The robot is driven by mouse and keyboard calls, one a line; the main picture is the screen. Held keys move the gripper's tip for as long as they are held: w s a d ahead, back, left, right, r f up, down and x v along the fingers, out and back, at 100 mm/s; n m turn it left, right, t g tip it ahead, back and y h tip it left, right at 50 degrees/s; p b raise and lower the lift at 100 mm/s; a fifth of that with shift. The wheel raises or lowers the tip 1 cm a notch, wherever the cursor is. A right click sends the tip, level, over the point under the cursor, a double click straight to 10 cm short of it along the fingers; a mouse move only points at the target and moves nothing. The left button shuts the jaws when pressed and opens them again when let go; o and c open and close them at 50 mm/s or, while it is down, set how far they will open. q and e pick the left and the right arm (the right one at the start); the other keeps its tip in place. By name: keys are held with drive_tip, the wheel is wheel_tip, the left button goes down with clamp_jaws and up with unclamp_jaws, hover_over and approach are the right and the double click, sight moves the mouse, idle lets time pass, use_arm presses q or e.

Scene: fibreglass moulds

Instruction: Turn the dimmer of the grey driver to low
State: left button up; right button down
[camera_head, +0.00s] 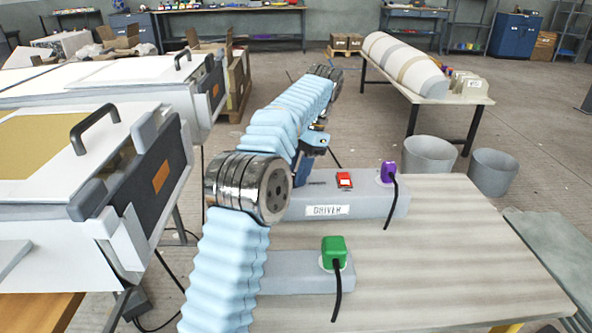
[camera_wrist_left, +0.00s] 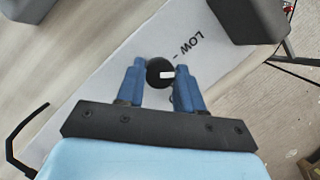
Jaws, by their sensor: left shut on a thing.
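The grey driver (camera_head: 375,205) is a long box with a DRIVER label, lying on the wooden table. It carries a red switch (camera_head: 344,180) and a purple plug (camera_head: 388,172) with a black cord. My left gripper (camera_head: 304,170) is over its far left part, and my arm hides some of the box. In the left wrist view the round black dimmer knob (camera_wrist_left: 155,72) sits between the two blue fingers of my left gripper (camera_wrist_left: 159,72), which is shut on it. The knob's white mark points right. A "LOW -" marking (camera_wrist_left: 189,46) is printed beside it. My right gripper is not in view.
A second grey box (camera_head: 295,283) with a green plug (camera_head: 333,250) lies nearer on the table (camera_head: 450,255). Two grey bins (camera_head: 428,154) stand beyond the table. White mould equipment (camera_head: 60,210) stands at the left. The table's right part is clear.

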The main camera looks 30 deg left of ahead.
use_arm(q)
drive_tip(key=o, duration=1)
